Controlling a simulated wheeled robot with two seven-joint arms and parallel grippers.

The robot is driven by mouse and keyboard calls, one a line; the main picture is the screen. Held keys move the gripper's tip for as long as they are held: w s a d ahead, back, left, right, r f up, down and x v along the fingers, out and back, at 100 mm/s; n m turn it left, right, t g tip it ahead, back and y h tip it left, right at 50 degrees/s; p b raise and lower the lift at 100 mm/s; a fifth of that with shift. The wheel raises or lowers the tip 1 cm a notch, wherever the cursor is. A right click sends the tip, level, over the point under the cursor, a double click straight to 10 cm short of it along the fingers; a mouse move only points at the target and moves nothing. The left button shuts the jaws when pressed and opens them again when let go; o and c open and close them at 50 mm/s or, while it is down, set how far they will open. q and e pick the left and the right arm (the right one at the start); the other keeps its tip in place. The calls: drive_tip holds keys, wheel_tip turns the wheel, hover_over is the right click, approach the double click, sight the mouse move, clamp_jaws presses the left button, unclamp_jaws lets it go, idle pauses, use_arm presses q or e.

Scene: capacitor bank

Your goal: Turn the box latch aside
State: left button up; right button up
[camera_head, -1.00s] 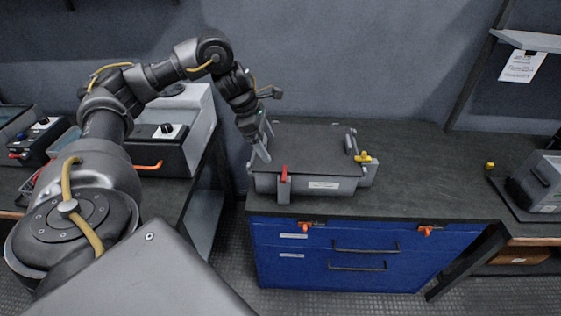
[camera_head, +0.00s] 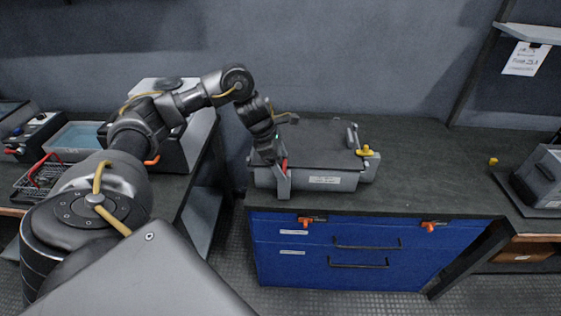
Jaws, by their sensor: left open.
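The grey box (camera_head: 327,147) sits on the dark top of the blue cabinet, with a flat dark lid and a white label on its front. A small red latch (camera_head: 285,164) stands at its front left, on a grey bracket. A yellow latch (camera_head: 366,151) sits at its right end. My left gripper (camera_head: 272,158) is open at the box's front left corner, pointing down, right beside the red latch. Whether the fingers touch the red latch I cannot tell; the arm's end hides part of that corner. My right gripper is not in view.
The blue cabinet (camera_head: 360,227) has drawers with orange catches. A small yellow piece (camera_head: 493,161) and a grey device (camera_head: 541,178) lie to the right. A wire basket (camera_head: 43,174) and a blue-topped tray (camera_head: 77,138) stand left. The counter right of the box is clear.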

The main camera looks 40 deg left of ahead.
use_arm(q)
drive_tip(key=c, duration=1)
drive_tip(key=shift+s+n, duration=0.1)
drive_tip(key=shift+n, duration=0.3)
drive_tip(key=n, duration=0.1)
drive_tip(key=n+t+y+p, duration=0.1)
drive_tip(key=n, duration=0.1)
drive_tip(key=shift+s+d, duration=0.1)
drive_tip(key=shift+d, duration=0.1)
drive_tip(key=n+p, duration=0.1)
drive_tip(key=n+y+p, duration=0.1)
drive_tip(key=n, duration=0.1)
drive_tip(key=shift+d+r+n+t+p, duration=0.15)
drive_tip(key=shift+r+n+t+p, duration=0.05)
drive_tip(key=shift+n+t+p, duration=0.15)
drive_tip(key=n+y+p, duration=0.1)
drive_tip(key=n+p, duration=0.2)
drive_tip(key=p, duration=0.1)
drive_tip(key=n+y+p, duration=0.1)
drive_tip(key=n+p, duration=0.2)
drive_tip(key=p, duration=0.1)
drive_tip(key=n+y+p, duration=0.1)
drive_tip(key=n+p, duration=0.2)
drive_tip(key=shift+d+y+p, duration=0.35)
drive_tip(key=shift+y+p, duration=0.05)
drive_tip(key=shift+f+n+p, duration=0.2)
drive_tip(key=shift+n+p, duration=0.45)
drive_tip(key=shift+p, duration=0.2)
